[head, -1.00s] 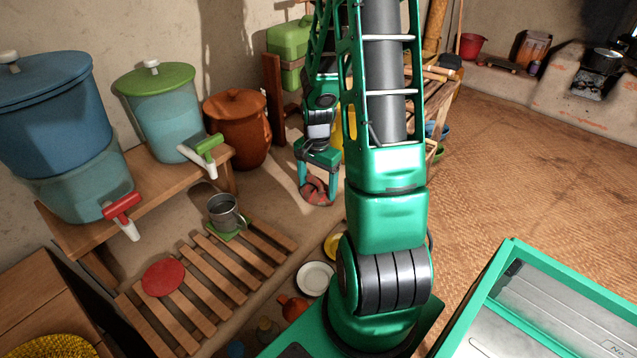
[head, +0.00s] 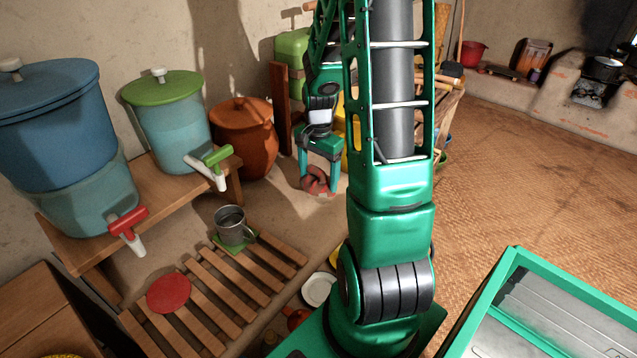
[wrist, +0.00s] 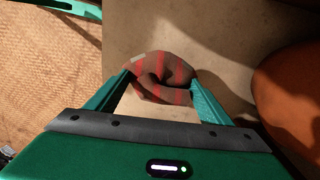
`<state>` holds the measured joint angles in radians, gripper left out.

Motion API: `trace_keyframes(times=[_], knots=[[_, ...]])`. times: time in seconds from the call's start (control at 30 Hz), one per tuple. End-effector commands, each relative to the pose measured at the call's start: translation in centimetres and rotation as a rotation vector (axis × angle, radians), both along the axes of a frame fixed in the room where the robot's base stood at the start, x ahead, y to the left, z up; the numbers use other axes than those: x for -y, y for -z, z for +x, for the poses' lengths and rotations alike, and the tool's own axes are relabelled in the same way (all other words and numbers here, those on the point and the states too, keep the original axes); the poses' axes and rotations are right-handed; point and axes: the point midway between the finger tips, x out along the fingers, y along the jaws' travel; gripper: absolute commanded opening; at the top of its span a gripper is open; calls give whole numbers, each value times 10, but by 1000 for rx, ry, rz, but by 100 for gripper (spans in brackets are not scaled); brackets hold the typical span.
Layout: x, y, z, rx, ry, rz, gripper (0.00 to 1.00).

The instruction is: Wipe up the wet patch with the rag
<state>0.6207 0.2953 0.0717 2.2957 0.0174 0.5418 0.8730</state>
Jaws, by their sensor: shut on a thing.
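My gripper (head: 319,184) points down near the back wall, to the right of the clay pot. It is shut on the rag (head: 318,181), a bunched cloth with red and grey stripes. In the wrist view the rag (wrist: 160,78) sits between the two fingertips, above a plain tan floor. I cannot tell whether the rag touches the floor. I cannot make out a wet patch in either view.
A blue dispenser (head: 55,120) and a green-lidded dispenser (head: 165,120) stand on a wooden bench. An orange clay pot (head: 243,140) stands close left of my gripper. A slatted rack (head: 240,275) holds a metal mug (head: 231,222) and a red disc (head: 169,293). A woven mat (head: 540,170) lies clear at right.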

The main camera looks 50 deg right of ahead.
Motion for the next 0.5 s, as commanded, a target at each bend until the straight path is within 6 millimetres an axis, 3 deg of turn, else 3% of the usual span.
trace_keyframes(times=[0.23, 0.5], knots=[[0, -22, 0, 2, 0, -1, 42], [0, -27, 0, 0, 0, 0, 42]])
